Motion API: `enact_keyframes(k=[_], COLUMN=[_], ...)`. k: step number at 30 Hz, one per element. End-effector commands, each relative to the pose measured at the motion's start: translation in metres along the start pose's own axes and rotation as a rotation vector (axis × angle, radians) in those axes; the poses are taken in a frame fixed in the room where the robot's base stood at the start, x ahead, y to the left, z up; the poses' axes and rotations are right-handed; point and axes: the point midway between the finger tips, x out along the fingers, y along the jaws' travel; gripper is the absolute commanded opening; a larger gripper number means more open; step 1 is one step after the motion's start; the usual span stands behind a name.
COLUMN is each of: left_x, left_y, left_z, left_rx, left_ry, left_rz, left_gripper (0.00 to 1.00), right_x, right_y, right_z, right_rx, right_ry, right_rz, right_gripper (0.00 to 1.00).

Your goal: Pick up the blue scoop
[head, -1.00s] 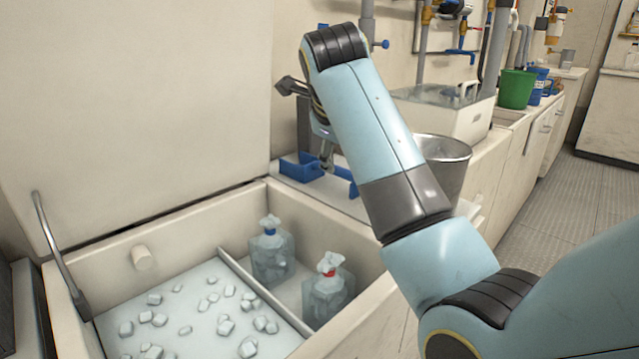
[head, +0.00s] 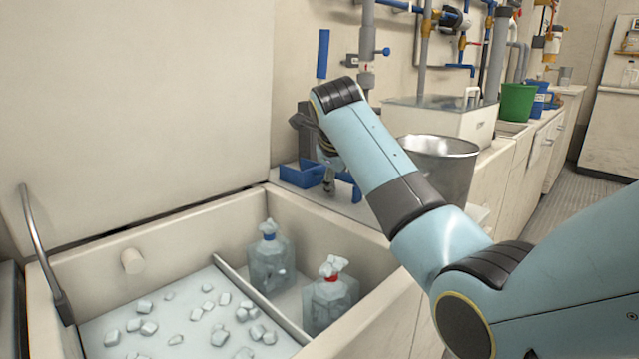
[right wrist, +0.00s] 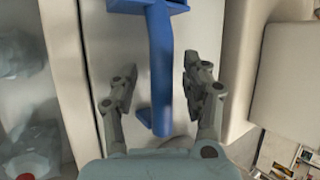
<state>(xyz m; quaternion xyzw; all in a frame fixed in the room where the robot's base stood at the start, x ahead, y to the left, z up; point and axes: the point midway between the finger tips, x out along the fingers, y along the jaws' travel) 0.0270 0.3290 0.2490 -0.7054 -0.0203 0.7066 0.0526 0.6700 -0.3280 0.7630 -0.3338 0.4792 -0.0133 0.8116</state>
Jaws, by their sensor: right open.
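The blue scoop (head: 302,174) lies on the pale ledge behind the open ice bin. In the head view my right arm hides part of it. In the right wrist view its long blue handle (right wrist: 161,55) runs down between the two fingers of my right gripper (right wrist: 160,85), and its wider end is cut off at the top. My right gripper, which also shows in the head view (head: 329,184), is open, with one finger on each side of the handle and visible gaps to both. My left gripper is not in view.
The ice bin (head: 185,222) in front holds ice cubes and two bagged bottles (head: 270,262) (head: 330,298). A metal bucket (head: 455,170) stands right of my forearm, with a lidded white box (head: 450,120) behind it. A raised white lid (head: 130,95) stands at left.

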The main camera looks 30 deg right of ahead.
Motion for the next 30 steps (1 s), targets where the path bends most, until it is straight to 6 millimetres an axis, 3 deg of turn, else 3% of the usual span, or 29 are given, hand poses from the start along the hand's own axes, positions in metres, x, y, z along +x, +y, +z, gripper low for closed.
enact_keyframes(k=[5, 16, 26, 30], left_x=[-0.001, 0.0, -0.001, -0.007], left_y=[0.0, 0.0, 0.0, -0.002], left_z=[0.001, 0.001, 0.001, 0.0], left_rx=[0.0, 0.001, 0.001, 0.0], left_ry=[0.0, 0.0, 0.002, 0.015], left_rz=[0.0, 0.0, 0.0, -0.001], left_gripper=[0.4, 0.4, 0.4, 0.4], right_x=[-0.001, -0.001, -0.003, -0.019], right_y=[-0.001, 0.0, -0.001, -0.013], right_z=[0.001, 0.0, 0.001, 0.008], right_rx=[0.0, 0.0, -0.001, 0.0], right_ry=[-0.001, 0.0, -0.001, -0.004], right_rz=[0.0, 0.001, 0.0, -0.002], right_gripper=[0.46, 0.0, 0.0, 0.0])
